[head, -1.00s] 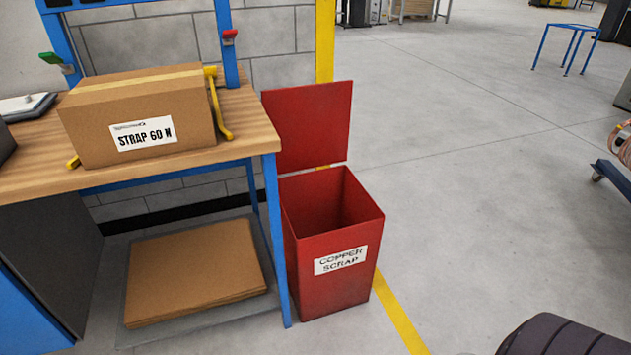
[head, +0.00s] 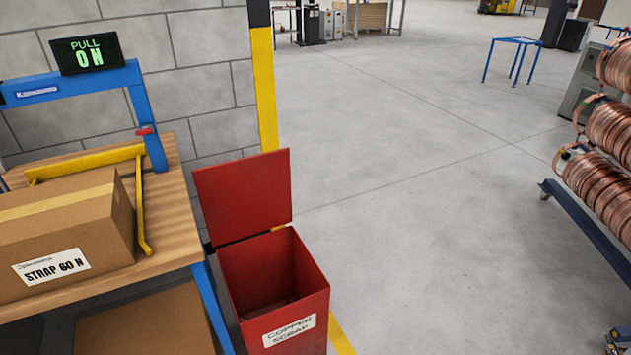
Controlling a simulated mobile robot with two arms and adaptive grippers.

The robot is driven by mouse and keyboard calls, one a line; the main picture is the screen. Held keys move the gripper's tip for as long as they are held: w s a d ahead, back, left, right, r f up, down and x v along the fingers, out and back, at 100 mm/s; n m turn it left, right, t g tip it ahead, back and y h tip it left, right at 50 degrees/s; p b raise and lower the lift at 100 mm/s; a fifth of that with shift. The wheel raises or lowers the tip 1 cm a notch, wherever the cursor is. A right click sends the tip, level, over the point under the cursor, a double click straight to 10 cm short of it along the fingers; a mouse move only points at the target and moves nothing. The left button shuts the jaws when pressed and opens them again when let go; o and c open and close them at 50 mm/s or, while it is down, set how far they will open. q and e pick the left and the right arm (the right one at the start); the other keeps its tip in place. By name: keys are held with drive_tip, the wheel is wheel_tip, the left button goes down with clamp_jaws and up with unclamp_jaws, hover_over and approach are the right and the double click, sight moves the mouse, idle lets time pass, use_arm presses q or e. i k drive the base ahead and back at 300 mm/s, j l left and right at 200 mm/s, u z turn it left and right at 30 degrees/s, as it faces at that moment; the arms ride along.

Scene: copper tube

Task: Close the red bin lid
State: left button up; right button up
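The red bin (head: 318,283) stands on the floor at the lower middle of the head view, close beside the right end of the workbench. Its front carries a white "COPPER SCRAP" label (head: 289,330). The red lid (head: 243,196) is open and stands up from the bin's far edge. The bin's mouth is uncovered, and its inside is dark with something faint at the bottom that I cannot make out. The bin's base is cut off by the frame. Neither of my grippers shows in this view.
The wooden workbench (head: 182,218) on the left holds a cardboard box (head: 65,235) and a yellow handle bar (head: 143,215). A yellow and black post (head: 262,85) rises behind the lid. A cart with copper coils (head: 588,222) stands at right. Open floor (head: 430,220) lies between.

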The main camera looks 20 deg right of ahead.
sight(246, 196)
drive_tip(key=i+l+z, duration=0.15)
drive_tip(key=l+z, duration=0.2)
drive_tip(key=z, duration=0.15)
drive_tip(key=i+l+z, duration=0.2)
drive_tip(key=z, duration=0.25)
drive_tip(key=i+l+z, duration=0.2)
drive_tip(key=z, duration=0.3)
drive_tip(key=i+l+z, duration=0.2)
drive_tip(key=z, duration=0.25)
drive_tip(key=i+l+z, duration=0.15)
drive_tip(key=i+z, duration=0.25)
drive_tip(key=i, duration=0.45)
drive_tip(key=i+j+u, duration=0.1)
drive_tip(key=i+u, duration=0.55)
drive_tip(key=u, duration=0.15)
drive_tip(key=i+l+u, duration=0.15)
drive_tip(key=i+u, duration=0.25)
drive_tip(key=i+j+u, duration=0.15)
drive_tip(key=u, duration=0.3)
drive_tip(key=i+u, duration=0.55)
drive_tip(key=u, duration=0.3)
drive_tip(key=i+l+u, duration=0.1)
drive_tip(key=i+u, duration=0.15)
drive_tip(key=u, duration=0.15)
drive_tip(key=i+l+u, duration=0.2)
drive_tip(key=u, duration=0.25)
drive_tip(key=i+l+u, duration=0.2)
drive_tip(key=u, duration=0.2)
